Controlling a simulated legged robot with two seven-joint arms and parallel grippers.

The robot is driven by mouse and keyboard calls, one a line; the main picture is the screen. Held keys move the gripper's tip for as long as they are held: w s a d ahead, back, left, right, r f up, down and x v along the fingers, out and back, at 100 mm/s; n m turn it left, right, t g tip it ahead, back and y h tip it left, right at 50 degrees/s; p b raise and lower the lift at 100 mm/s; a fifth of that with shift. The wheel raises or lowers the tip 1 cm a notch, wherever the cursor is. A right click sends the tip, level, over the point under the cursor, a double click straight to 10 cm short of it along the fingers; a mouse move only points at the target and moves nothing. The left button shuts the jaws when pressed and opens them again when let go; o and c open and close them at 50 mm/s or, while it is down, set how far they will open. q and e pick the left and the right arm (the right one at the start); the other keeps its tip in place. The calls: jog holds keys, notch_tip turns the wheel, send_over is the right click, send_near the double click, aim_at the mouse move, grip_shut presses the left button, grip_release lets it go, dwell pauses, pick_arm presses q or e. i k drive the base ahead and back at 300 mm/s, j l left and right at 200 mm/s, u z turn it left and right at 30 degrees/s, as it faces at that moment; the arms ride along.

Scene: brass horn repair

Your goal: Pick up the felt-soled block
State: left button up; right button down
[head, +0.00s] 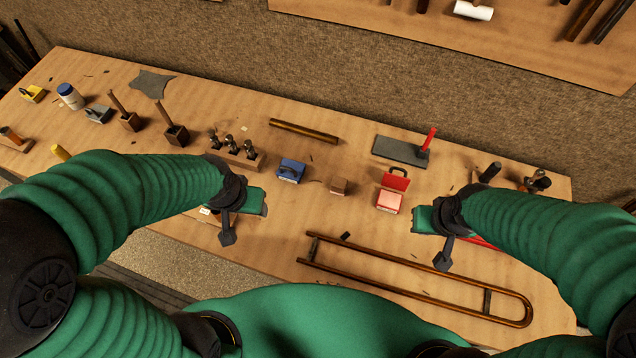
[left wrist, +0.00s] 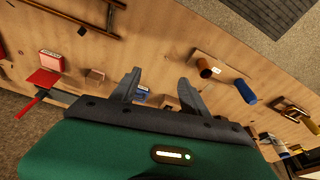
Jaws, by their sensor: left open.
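A small plain brown block (head: 339,187) sits on the bench between a blue block (head: 291,170) with a dark handle and a red-and-white box (head: 389,201). Its underside is hidden, so I cannot see any felt. It also shows in the left wrist view (left wrist: 95,76), left of the fingers. My left gripper (head: 227,232) is left of the block, above the bench's front part. In the left wrist view its two fingers (left wrist: 160,88) are apart and empty, with the blue block beyond them. My right gripper (head: 445,254) is right of the block; its jaw opening is not clear.
A long brass slide (head: 420,279) lies along the front right. Behind are a brass tube (head: 304,131), a grey pad (head: 401,151) with a red-handled tool, and a wooden rack (head: 236,153) of metal tools. Several blocks and pots stand at the left. Bare wood surrounds the brown block.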

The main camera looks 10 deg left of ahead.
aim_at(339, 186)
jog(key=k+z, duration=0.45)
jog(key=k+l+z, duration=0.15)
jog(key=z, duration=0.25)
jog(key=j+z, duration=0.4)
jog(key=k+j+z, duration=0.1)
jog(key=j+z, duration=0.35)
jog(key=j, duration=0.15)
jog(key=k+j+z, duration=0.2)
jog(key=j+z, duration=0.2)
jog(key=i+j, duration=0.3)
